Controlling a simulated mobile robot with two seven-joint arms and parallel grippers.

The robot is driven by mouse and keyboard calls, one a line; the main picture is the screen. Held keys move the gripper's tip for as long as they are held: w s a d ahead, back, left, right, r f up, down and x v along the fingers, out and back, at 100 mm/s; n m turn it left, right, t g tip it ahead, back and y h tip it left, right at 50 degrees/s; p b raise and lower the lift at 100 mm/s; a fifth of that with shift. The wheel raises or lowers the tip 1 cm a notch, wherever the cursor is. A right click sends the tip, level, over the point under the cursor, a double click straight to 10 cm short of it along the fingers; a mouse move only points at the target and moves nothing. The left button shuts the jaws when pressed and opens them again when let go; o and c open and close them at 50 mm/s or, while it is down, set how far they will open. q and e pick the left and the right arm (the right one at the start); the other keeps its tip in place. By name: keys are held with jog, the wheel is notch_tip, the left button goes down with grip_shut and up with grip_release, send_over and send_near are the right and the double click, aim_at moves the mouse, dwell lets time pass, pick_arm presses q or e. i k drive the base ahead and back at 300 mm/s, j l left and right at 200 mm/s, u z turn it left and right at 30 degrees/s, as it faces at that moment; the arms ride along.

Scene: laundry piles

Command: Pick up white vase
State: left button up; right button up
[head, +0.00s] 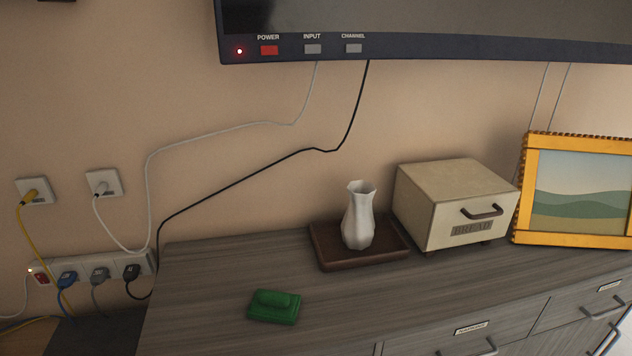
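The white vase (358,218) stands upright on a dark brown tray (322,245) on top of the grey wooden dresser (215,285). It has a faceted body, a narrower neck and a flared, open rim. Nothing touches it except the tray below. Neither of my grippers shows in the head view.
A cream bread box (440,195) stands close right of the tray, with a yellow-framed picture (527,190) beyond it. A green object (274,306) lies at the front left. A TV (420,42) hangs above. Cables and a power strip (95,268) are left; the dresser's left top is mostly clear.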

aim_at(357, 225)
jog(key=l+z, duration=0.1)
jog(key=l, duration=0.25)
jog(key=i+l, duration=0.15)
jog(key=l, duration=0.2)
jog(key=i+l+z, duration=0.15)
jog(key=l, duration=0.5)
jog(key=i+z, duration=0.05)
